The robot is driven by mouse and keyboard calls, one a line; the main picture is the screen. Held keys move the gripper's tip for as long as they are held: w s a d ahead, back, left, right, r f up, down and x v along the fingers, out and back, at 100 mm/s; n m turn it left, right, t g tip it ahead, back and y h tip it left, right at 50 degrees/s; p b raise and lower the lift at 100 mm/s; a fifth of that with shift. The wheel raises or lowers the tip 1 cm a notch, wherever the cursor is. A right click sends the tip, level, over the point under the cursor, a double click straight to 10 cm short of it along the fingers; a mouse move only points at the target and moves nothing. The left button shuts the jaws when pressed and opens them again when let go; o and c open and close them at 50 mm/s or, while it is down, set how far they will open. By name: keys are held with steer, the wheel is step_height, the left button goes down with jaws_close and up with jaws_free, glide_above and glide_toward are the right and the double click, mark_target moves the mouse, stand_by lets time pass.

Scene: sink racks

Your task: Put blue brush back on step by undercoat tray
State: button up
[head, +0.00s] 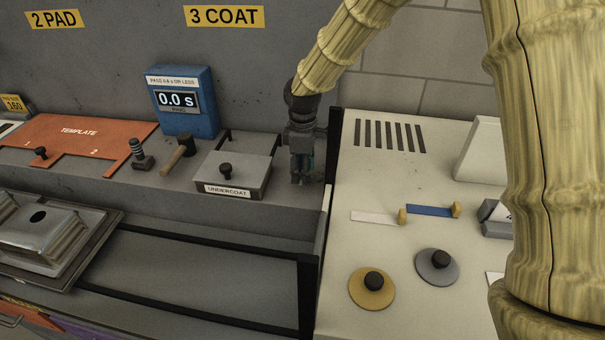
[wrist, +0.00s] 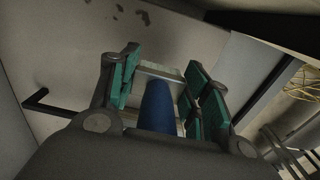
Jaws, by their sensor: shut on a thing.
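The undercoat tray (head: 228,190) is a grey lidded box with a black knob and an "UNDERCOAT" label, on the grey step (head: 285,212). My gripper (head: 301,178) points down just right of the tray, close above or at the step; I cannot tell if what it holds touches the step. In the wrist view my gripper (wrist: 160,98) has its green-padded fingers shut on the blue brush (wrist: 157,105). Its blue handle shows between the pads, with a pale piece beyond. In the head view the brush is not clearly made out behind the fingers.
A black-edged pale worktop (head: 390,190) rises close right of my gripper. A wooden-handled brush (head: 178,154), a dark-knobbed tool (head: 141,156) and a blue timer (head: 186,101) stand left of the tray. A metal sink piece (head: 45,243) lies lower left.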

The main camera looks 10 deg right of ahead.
steer(key=shift+f+p, duration=0.4)
steer(key=shift+f, duration=0.9)
steer(key=shift+f, duration=0.1)
steer(key=o, duration=1.1)
step_height(320, 180, up, 12)
steer(key=b, duration=0.2)
steer(key=shift+b, duration=0.4)
